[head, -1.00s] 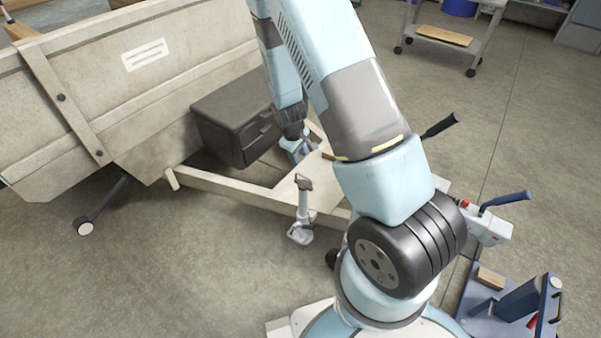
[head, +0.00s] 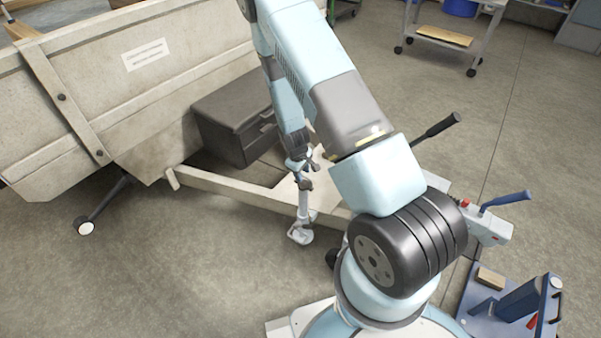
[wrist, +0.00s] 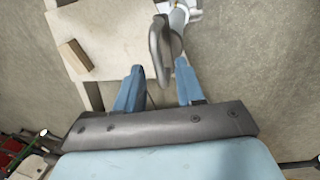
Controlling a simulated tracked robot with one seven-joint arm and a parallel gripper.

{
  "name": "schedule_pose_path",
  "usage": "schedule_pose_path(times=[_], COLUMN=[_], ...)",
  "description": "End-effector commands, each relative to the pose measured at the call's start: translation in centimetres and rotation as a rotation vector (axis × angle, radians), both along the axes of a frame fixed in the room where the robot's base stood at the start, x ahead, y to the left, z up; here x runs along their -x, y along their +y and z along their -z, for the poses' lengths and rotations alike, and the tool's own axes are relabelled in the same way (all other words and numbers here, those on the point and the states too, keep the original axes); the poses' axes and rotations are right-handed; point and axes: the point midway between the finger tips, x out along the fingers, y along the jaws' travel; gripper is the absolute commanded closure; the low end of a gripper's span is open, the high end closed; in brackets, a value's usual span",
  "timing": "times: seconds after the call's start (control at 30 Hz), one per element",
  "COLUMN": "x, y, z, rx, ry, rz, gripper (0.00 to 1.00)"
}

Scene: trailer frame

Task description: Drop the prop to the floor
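The prop (head: 304,207) is a pale tube with a grey top and a flat foot, standing upright beside the trailer's drawbar frame (head: 240,190). In the wrist view, the prop's grey looped top (wrist: 158,45) lies between or just beyond my blue fingertips. My gripper (wrist: 158,70) is open, with a finger on either side of that top and gaps visible at both sides. In the head view, my gripper (head: 302,163) is just above the prop's top. I cannot tell whether the foot touches the floor.
A dark box (head: 235,120) sits on the frame by the trailer body (head: 160,70). A small wooden block (wrist: 76,56) lies on the pale frame plate (wrist: 113,40). A black-gripped lever (head: 436,127) stands to the right. The floor left of the prop is clear.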

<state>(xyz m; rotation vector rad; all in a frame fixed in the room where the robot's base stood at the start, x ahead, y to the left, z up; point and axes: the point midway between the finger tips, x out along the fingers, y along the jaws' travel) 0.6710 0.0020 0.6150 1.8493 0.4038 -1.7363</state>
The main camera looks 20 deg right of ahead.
Motion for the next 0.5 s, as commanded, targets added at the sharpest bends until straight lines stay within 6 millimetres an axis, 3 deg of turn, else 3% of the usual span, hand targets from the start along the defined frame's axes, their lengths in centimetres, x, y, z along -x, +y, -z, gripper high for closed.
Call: schedule_pose_path(times=[0.23, 0.5], x=[-0.01, 0.0], y=[-0.01, -0.01], z=[0.05, 0.04], rx=[0.0, 0.0], ry=[0.0, 0.0], rz=[0.0, 0.001], gripper=[0.62, 0.87])
